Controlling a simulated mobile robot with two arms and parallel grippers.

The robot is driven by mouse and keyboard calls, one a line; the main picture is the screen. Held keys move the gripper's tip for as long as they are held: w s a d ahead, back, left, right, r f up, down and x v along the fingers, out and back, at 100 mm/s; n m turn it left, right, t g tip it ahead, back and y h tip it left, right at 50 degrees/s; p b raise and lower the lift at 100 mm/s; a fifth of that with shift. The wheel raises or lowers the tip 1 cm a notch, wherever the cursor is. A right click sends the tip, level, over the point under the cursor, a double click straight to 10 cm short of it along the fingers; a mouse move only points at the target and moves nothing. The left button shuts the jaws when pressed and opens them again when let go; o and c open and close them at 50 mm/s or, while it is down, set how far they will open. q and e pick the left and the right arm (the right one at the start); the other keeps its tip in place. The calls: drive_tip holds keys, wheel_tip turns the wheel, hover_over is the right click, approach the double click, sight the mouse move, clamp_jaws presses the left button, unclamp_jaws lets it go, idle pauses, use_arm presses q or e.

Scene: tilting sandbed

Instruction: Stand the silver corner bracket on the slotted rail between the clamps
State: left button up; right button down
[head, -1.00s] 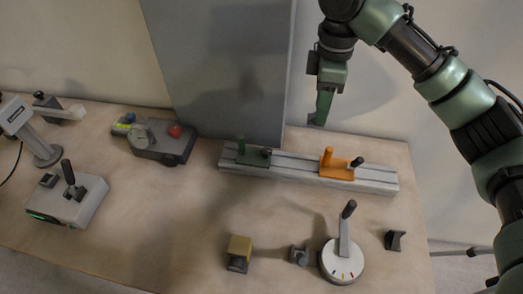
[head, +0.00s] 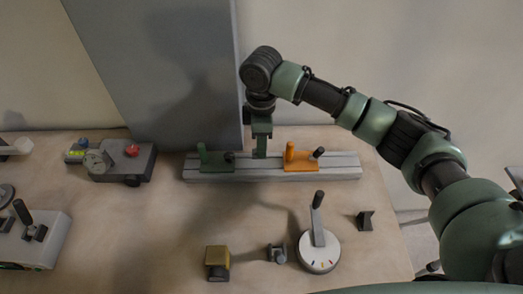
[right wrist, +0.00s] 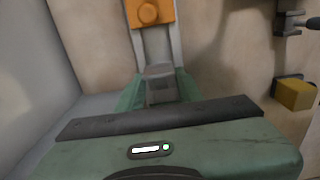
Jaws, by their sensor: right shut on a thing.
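My right gripper (head: 261,152) points down over the slotted rail (head: 335,173), between the green clamp (head: 214,160) and the orange clamp (head: 300,160). In the right wrist view my right gripper (right wrist: 158,92) is shut on a small grey piece, the silver corner bracket (right wrist: 160,72). The rail (right wrist: 158,45) and the orange clamp (right wrist: 150,12) show beyond it. In the head view the fingers hide the bracket. I cannot tell whether the bracket touches the rail. My left gripper is not in view.
A yellow block (head: 217,258), a small grey fixture (head: 276,253), a white dial with a lever (head: 318,252) and a dark bracket (head: 365,220) stand in front of the rail. A grey box with coloured buttons (head: 125,160) is left. A grey panel (head: 165,70) rises behind.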

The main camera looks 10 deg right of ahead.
drive_tip(key=shift+f, duration=2.15)
drive_tip(key=c, duration=0.9)
unclamp_jaws()
drive_tip(key=shift+f, duration=0.1)
drive_tip(key=shift+c, duration=0.2)
wheel_tip(320, 180, up, 12)
drive_tip(key=shift+r+b, duration=0.15)
drive_tip(key=shift+b, duration=0.5)
